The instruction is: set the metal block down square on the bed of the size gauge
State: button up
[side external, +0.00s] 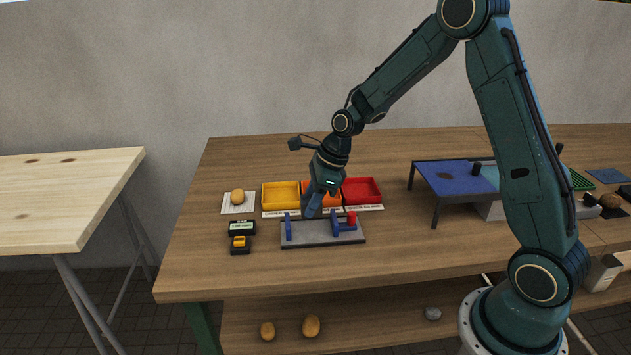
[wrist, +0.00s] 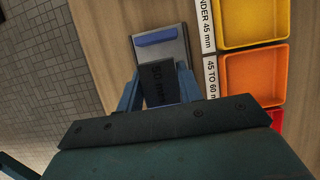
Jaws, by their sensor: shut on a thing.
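The size gauge has a grey bed (side external: 308,239) on the table, with an upright blue jaw (side external: 288,227) at its left end, another blue jaw (side external: 335,226) right of the middle and a red part (side external: 351,218) at the right. My gripper (side external: 310,209) points down over the bed between the jaws. In the wrist view my gripper (wrist: 158,78) is shut on the dark metal block (wrist: 157,86), marked 50 mm. One blue jaw (wrist: 159,37) shows beyond the block. The block's underside is hidden, so I cannot tell whether it touches the bed.
Yellow (side external: 281,194), orange (side external: 334,201) and red (side external: 362,190) trays stand behind the gauge. A small black-and-yellow device (side external: 240,243) sits to its left, and a potato (side external: 237,197) lies on a white pad (side external: 229,208). A blue raised platform (side external: 452,181) stands to the right.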

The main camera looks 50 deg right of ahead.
aim_at(311, 231)
jog(key=shift+f, duration=2.8)
jog(key=shift+f, duration=0.1)
jog(key=o, duration=1.1)
jog(key=v, duration=1.2)
